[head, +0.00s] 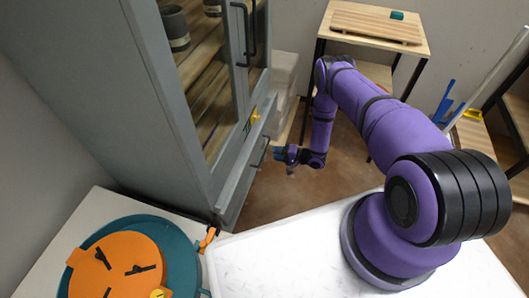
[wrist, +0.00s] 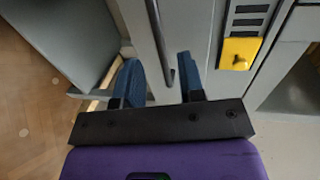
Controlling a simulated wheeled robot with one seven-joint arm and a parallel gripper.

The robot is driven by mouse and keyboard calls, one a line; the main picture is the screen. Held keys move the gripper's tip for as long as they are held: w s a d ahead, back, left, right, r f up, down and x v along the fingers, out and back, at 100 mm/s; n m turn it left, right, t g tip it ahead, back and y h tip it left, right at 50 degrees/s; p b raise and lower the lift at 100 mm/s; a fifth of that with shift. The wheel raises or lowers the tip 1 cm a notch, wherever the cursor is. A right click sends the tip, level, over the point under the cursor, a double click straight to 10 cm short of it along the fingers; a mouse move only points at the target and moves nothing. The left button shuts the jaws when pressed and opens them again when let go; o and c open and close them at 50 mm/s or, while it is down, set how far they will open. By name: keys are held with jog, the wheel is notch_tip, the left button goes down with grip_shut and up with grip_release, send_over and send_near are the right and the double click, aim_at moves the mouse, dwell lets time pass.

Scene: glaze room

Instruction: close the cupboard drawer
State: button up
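The grey cupboard (head: 180,110) stands at the left in the head view. Its drawer (head: 238,188) is low on the front, and the front panel appears to stand out a little from the body; how far is hard to tell. A dark bar handle (head: 264,152) is on the drawer front. My gripper (head: 278,154) is at this handle, reaching in from the right. In the wrist view, my gripper's blue fingers (wrist: 158,66) are apart, with the dark handle bar (wrist: 158,35) running between them. I see no finger clearly touching the bar. The drawer's inside is hidden.
A yellow piece (wrist: 240,53) sits on the cupboard by the drawer. A white table (head: 300,262) is in front, with an orange and teal round thing (head: 120,262) at left. A wooden stand (head: 375,30) is behind the arm. Brown floor lies below the gripper.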

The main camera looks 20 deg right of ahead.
aim_at(265, 151)
jog(key=shift+x, duration=3.05)
grip_shut()
jog(key=shift+w+a+r, duration=0.1)
jog(key=shift+w+a, duration=0.55)
jog(key=shift+a, duration=0.3)
jog(key=shift+w+a, duration=0.7)
jog(key=shift+a, duration=0.25)
